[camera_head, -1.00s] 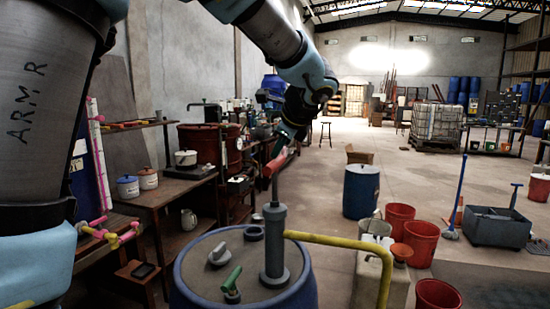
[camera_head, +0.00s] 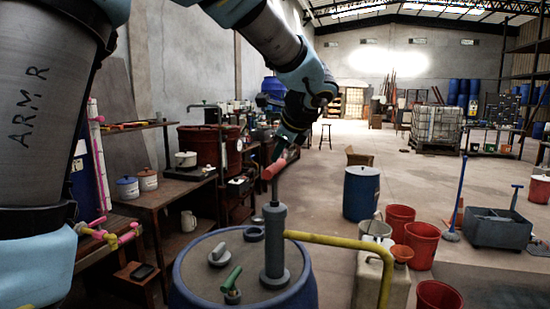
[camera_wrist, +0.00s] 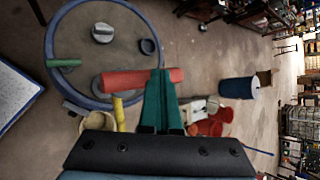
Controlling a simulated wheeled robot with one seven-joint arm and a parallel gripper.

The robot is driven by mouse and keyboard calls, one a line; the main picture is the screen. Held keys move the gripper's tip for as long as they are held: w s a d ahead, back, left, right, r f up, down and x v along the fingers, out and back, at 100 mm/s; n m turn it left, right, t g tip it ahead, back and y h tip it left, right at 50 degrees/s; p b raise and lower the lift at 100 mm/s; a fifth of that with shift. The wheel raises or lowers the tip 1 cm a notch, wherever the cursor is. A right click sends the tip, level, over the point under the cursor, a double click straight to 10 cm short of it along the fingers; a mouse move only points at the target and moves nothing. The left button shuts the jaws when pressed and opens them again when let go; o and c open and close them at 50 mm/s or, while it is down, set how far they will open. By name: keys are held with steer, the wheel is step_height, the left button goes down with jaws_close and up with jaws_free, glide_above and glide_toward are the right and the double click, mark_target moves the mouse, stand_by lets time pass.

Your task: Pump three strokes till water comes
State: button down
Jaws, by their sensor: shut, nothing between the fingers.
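The grey hand pump (camera_head: 274,245) stands upright on the lid of a blue drum (camera_head: 180,290). A short rod rises from it to a red handle (camera_head: 273,169). A yellow spout pipe (camera_head: 335,241) runs right from the pump and bends down; its lower end leaves the picture. My gripper (camera_head: 281,153) is at the red handle, pointing down. In the wrist view its teal fingers (camera_wrist: 160,82) are together, and the red handle (camera_wrist: 128,81) shows on both sides of them. They hold nothing; whether they touch the handle is unclear. I see no water at the pipe.
A green-handled fitting (camera_head: 231,282) and a grey cap (camera_head: 218,254) sit on the drum lid. Red buckets (camera_head: 421,241), a beige canister (camera_head: 372,277) and a blue barrel (camera_head: 361,193) stand to the right. A wooden bench (camera_head: 170,191) is at left.

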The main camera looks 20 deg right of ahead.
mark_target(278, 166)
steer(key=shift+f+b, duration=2.35)
steer(key=shift+f, duration=0.75)
stand_by(2.1)
steer(key=shift+r, duration=0.1)
steer(key=shift+r+p, duration=3.35)
steer(key=shift+r, duration=0.6)
step_height(278, 166, up, 6)
steer(key=p, duration=0.5)
